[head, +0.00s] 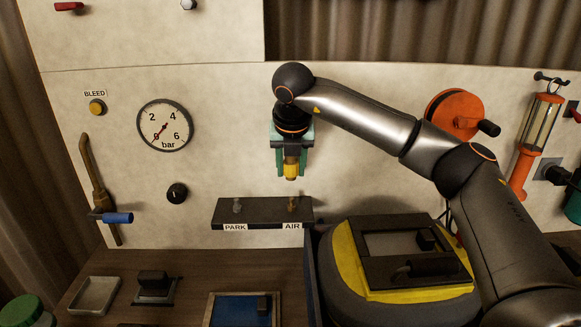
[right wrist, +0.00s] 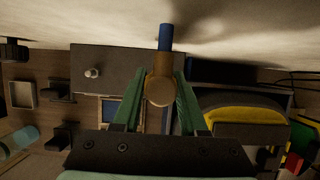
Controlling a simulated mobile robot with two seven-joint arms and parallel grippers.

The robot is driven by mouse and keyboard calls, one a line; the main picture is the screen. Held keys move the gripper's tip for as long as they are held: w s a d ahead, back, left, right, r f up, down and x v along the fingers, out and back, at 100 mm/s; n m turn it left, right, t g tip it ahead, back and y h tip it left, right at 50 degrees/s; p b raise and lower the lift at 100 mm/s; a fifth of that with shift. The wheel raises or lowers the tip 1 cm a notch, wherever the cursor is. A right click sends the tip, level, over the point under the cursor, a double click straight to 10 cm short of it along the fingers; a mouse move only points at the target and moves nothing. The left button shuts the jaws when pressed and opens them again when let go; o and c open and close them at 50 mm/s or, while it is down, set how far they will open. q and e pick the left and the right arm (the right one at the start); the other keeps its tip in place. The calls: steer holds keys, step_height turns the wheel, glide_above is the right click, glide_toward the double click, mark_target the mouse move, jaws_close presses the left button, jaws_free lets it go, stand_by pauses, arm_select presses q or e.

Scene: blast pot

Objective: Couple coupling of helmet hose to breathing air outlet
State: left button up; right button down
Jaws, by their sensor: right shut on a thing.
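My right gripper (head: 291,165) has its green fingers shut on the brass coupling (head: 291,171), which points down. In the right wrist view my right gripper (right wrist: 157,100) holds the brass coupling (right wrist: 159,88), with a short blue hose piece (right wrist: 166,37) beyond it. The breathing air outlet (head: 292,204) is a small brass fitting on the dark shelf, by the AIR label. The coupling hangs above it, with a gap between. In the right wrist view the coupling and fingers hide the outlet. My left gripper is not in view.
The dark shelf (head: 258,213) also carries a grey PARK fitting (head: 237,205). The yellow and grey helmet (head: 343,262) stands below right. A pressure gauge (head: 165,125) and a pipe with a blue handle (head: 117,218) are left. An orange reel (head: 453,108) is right.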

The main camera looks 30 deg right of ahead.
mark_target(291, 197)
steer(key=shift+s, duration=0.1)
stand_by(0.5)
steer(key=shift+f+b, duration=1.7)
steer(key=shift+f, duration=0.4)
steer(key=shift+f+b, duration=0.8)
steer(key=shift+f, duration=0.15)
steer(key=shift+f+b, duration=0.55)
steer(key=shift+f, duration=0.2)
steer(key=shift+c, duration=1.8)
jaws_free()
